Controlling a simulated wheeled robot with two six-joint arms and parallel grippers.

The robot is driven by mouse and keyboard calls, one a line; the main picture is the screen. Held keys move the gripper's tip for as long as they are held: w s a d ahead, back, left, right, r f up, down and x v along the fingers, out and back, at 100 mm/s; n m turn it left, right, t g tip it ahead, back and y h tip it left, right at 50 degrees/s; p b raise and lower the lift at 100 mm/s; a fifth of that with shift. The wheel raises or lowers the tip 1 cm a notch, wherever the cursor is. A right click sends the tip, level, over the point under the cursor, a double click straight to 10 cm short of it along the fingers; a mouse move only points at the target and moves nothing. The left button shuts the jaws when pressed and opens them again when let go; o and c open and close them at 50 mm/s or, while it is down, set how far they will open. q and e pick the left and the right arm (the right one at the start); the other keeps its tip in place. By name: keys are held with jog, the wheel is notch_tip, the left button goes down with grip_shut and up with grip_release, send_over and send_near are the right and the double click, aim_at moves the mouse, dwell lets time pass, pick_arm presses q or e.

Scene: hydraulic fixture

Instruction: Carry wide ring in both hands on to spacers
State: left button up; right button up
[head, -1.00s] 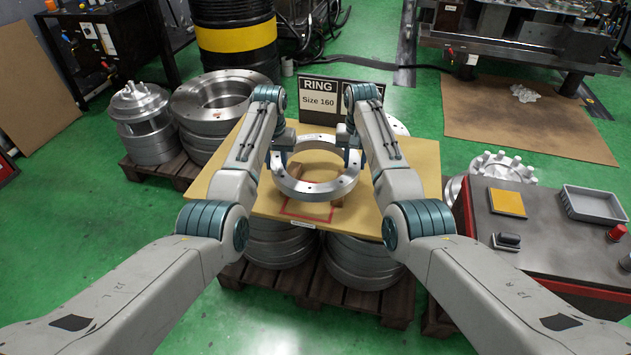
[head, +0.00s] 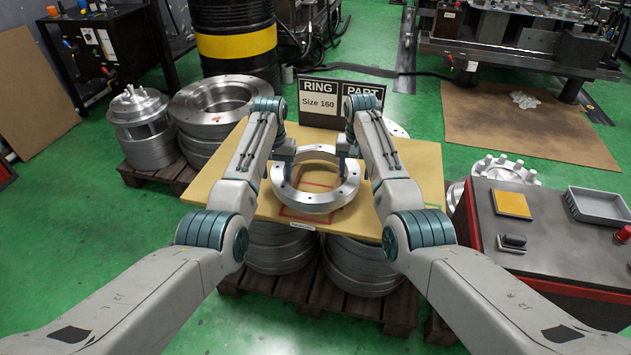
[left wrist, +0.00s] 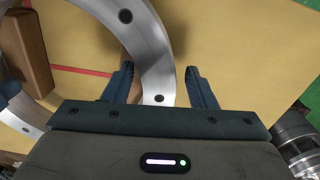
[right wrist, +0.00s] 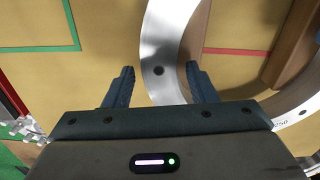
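The wide ring (head: 318,207) is a silver metal band with dark bolt holes, roughly level over the tan board in the head view. My left gripper (head: 284,160) has its fingers either side of the ring's left wall; the ring passes between them in the left wrist view (left wrist: 155,62). My right gripper (head: 347,157) straddles the right wall the same way, as the right wrist view shows (right wrist: 160,55). Brown wooden spacers show in the left wrist view (left wrist: 24,45) and right wrist view (right wrist: 296,45), partly covered by the ring. Whether the ring touches them is unclear.
The tan board (head: 400,215) carries a red outline partly inside the ring and a green outline. A sign (head: 318,100) reading "RING" stands behind. Metal rings on pallets are below and left. A dark bench (head: 550,240) with trays is right.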

pick_arm(q)
jog(key=shift+w, duration=0.1)
pick_arm(e)
jog(key=shift+f, duration=0.1)
pick_arm(q)
jog(key=shift+r, duration=0.45)
notch_tip(320, 180, up, 11)
pick_arm(e)
notch_tip(320, 180, up, 12)
dwell(0.3)
dwell(0.4)
